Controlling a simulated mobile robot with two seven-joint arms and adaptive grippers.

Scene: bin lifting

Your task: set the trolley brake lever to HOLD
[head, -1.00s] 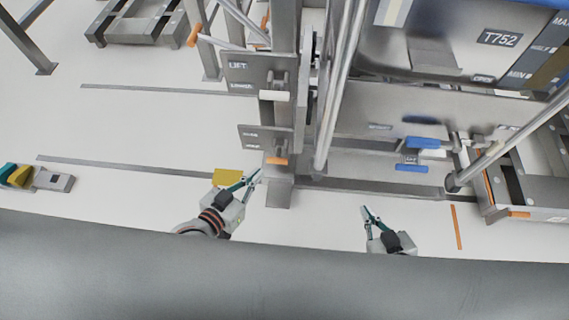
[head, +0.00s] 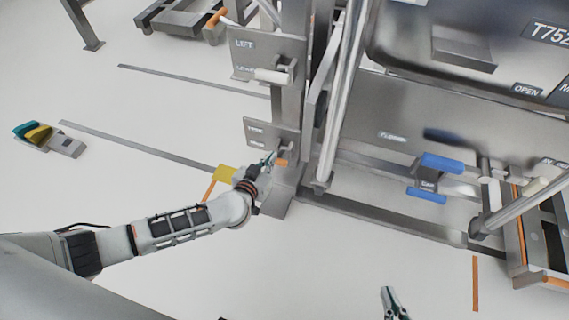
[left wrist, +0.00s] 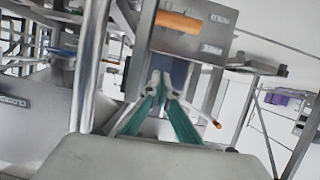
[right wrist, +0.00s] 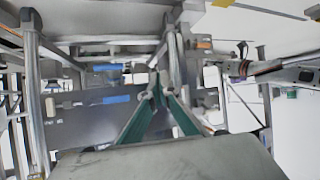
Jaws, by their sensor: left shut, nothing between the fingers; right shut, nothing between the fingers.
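The brake lever's orange handle (head: 281,162) is at the lower edge of a small grey two-label plate (head: 262,131) on the trolley post. In the left wrist view the orange handle (left wrist: 179,21) lies across the plate (left wrist: 194,42), above and beyond the fingertips. My left gripper (head: 268,158) is shut and empty, close beside the handle at its left; contact cannot be told. It also shows in the left wrist view (left wrist: 163,82). My right gripper (head: 386,292) is shut and empty, low and well away from the lever.
A LIFT plate (head: 265,52) with a white handle (head: 273,76) is above the brake plate. Blue handles (head: 442,163) and a tilted metal bar (head: 530,203) stand to the right. A yellow block (head: 225,173) is near my left wrist.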

